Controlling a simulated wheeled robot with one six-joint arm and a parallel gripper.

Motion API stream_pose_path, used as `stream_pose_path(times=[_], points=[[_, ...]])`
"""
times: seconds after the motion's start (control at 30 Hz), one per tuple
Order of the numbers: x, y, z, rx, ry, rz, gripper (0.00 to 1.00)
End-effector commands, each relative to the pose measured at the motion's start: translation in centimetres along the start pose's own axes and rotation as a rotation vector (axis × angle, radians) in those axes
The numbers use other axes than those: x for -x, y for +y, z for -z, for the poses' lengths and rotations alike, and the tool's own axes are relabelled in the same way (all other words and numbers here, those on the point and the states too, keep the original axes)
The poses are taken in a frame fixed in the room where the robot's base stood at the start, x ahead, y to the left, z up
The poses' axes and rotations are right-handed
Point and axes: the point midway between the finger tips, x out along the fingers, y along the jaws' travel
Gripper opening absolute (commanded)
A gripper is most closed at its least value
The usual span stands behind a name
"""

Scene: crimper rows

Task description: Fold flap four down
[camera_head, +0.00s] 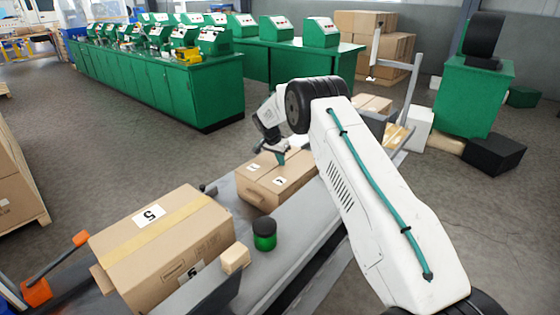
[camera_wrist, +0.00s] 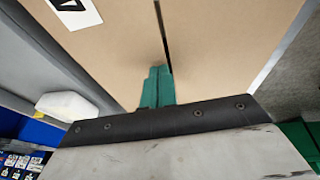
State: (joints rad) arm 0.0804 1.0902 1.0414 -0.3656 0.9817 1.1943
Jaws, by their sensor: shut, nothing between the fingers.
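An open-topped-style carton (camera_head: 262,195) lies on the grey conveyor, its top flaps lying flat or nearly so with a dark seam between them. I cannot tell which is flap four. My gripper (camera_head: 281,158) is shut and empty over the carton's top; its green fingertips (camera_wrist: 158,75) are at the seam. Contact is unclear.
A large taped carton (camera_head: 155,235) labelled 5 stands nearer on the conveyor (camera_head: 285,245). A green jar with a black lid (camera_head: 264,236) and a small tan block (camera_head: 235,258) are beside it. More cartons (camera_head: 372,105) lie beyond my arm. Green benches with machines stand behind.

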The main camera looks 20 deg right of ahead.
Motion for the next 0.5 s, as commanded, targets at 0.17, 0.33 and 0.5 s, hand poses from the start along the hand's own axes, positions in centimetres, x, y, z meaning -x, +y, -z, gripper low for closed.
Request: stream_pose_path(times=[0.17, 0.33, 0.5], points=[[0.9, 0.0, 0.2, 0.000, 0.001, 0.002, 0.00], [1.4, 0.1, 0.3, 0.001, 0.001, 0.002, 0.00], [3.0, 0.3, 0.9, -0.001, 0.002, 0.004, 0.00]])
